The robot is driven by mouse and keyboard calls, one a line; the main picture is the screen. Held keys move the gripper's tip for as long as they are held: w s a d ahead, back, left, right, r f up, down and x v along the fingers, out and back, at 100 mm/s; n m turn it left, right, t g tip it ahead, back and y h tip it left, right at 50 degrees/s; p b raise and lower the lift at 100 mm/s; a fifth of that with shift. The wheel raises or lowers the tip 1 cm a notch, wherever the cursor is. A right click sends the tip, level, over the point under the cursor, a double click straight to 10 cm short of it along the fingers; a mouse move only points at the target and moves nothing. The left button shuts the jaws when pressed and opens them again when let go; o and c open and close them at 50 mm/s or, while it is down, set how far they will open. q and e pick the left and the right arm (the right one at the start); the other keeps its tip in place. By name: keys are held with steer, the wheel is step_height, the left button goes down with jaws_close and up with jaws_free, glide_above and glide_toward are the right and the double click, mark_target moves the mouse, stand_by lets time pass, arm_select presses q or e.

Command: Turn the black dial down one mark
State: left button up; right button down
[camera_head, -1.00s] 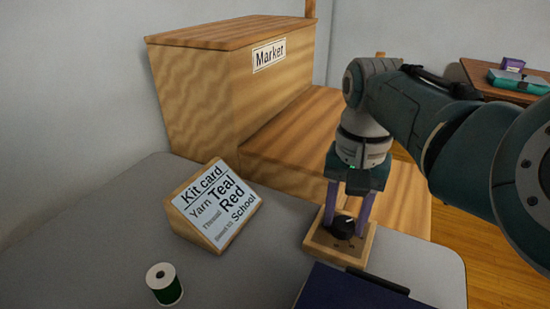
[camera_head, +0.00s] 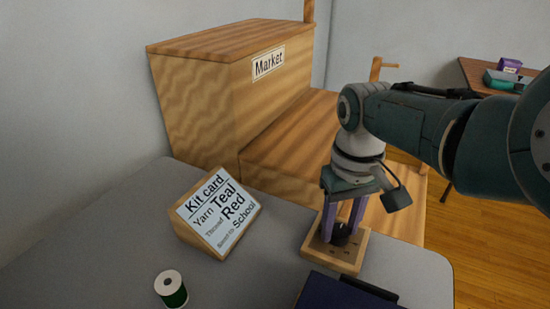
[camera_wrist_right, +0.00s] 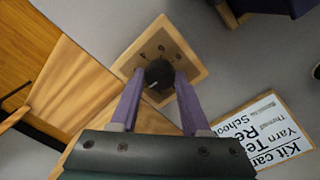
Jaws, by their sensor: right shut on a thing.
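The black dial (camera_head: 340,233) sits on a square wooden base (camera_head: 345,258) on the grey table. In the right wrist view the dial (camera_wrist_right: 159,74) shows a white pointer line, and dark marks are on the wooden plate (camera_wrist_right: 187,55) around it. My right gripper (camera_head: 342,228) points down over the base, with its purple fingers on either side of the dial. It is shut on the dial, and its fingertips (camera_wrist_right: 158,82) flank it in the wrist view. The fingers partly hide the dial in the head view. My left gripper is in neither view.
A kit card (camera_head: 217,212) on a wooden wedge stands left of the dial. A green thread spool (camera_head: 171,289) is at the front left. A dark blue item (camera_head: 340,291) lies just in front of the base. A wooden Market stand (camera_head: 215,95) rises behind.

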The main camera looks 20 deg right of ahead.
mark_target(340, 230)
steer(key=shift+n, duration=0.3)
steer(key=shift+c, duration=1.8)
jaws_free()
step_height(340, 230, up, 10)
steer(key=p, duration=0.6)
